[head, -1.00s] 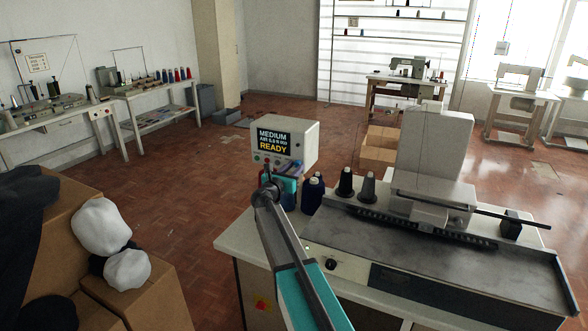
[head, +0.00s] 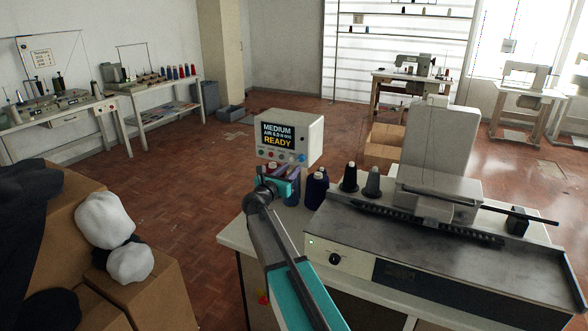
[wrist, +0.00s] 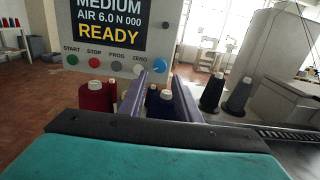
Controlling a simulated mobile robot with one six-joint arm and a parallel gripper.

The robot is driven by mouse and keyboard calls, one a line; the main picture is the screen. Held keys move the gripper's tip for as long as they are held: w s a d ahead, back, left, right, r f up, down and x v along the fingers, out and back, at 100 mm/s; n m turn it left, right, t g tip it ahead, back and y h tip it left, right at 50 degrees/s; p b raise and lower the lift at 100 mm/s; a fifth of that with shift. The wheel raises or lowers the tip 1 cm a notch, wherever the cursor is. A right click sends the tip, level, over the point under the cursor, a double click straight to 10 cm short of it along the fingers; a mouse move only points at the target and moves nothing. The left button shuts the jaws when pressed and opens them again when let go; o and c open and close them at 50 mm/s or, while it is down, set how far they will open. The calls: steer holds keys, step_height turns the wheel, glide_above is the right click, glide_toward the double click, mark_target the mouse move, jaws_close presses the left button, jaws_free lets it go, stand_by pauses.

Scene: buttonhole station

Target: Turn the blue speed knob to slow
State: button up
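The blue knob (head: 302,157) is at the right end of the button row on the white control box (head: 315,140). It also shows in the wrist view (wrist: 161,65). Its pointer position is too small to tell. The box's screen (head: 278,135) reads "MEDIUM", "AIR 6.0 N 000" and "READY". My gripper (head: 291,180) is in front of and below the button row. In the wrist view its two purple fingers (wrist: 159,76) are apart with nothing between them. The knob appears just above the gap between the fingertips, apparently untouched.
Green, red and grey buttons, labelled START, STOP and PROG, sit left of the knob. A red spool (wrist: 97,96) and navy spools (head: 316,189) stand close below the box. Black (head: 349,177) and grey (head: 372,183) cones stand to the right, before the grey machine (head: 440,150).

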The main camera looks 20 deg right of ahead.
steer(key=b+v, duration=0.1)
steer(key=v, duration=0.5)
steer(key=shift+s+a, duration=0.25)
stand_by(0.3)
